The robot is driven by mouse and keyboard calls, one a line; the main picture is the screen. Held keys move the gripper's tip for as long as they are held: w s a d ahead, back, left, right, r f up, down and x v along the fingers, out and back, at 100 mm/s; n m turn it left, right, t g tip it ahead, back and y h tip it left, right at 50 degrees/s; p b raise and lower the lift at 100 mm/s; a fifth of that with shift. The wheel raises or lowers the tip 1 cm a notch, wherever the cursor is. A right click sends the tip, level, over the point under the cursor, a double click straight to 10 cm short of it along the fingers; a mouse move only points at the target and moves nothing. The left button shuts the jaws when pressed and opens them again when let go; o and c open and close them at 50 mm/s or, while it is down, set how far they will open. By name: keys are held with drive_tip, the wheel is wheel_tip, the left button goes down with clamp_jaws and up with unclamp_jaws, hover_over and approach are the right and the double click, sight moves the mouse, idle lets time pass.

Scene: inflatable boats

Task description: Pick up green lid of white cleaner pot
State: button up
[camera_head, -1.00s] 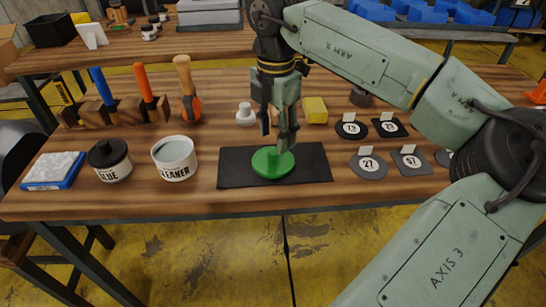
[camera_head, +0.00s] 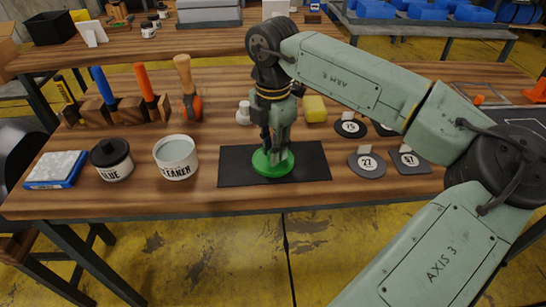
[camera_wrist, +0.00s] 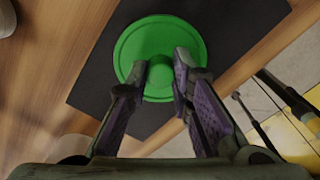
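The round green lid (camera_head: 264,168) lies flat on a black mat (camera_head: 312,165) on the wooden bench. It also shows in the wrist view (camera_wrist: 150,35), with its knob (camera_wrist: 160,76) near the middle. My gripper (camera_head: 272,153) is right above the lid, pointing down. In the wrist view its two fingertips (camera_wrist: 160,68) stand apart on either side of the knob, seemingly not closed on it. The white cleaner pot (camera_head: 176,166) stands without a lid to the left of the mat.
A white pot with a black lid (camera_head: 112,167) and a blue-edged box (camera_head: 54,170) stand farther left. Behind are a wooden tool holder (camera_head: 130,112), a white knobbed object (camera_head: 243,113) and a yellow block (camera_head: 314,109). Several numbered discs (camera_head: 366,165) lie right of the mat.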

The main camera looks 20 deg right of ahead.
drive_tip(key=c, duration=0.3)
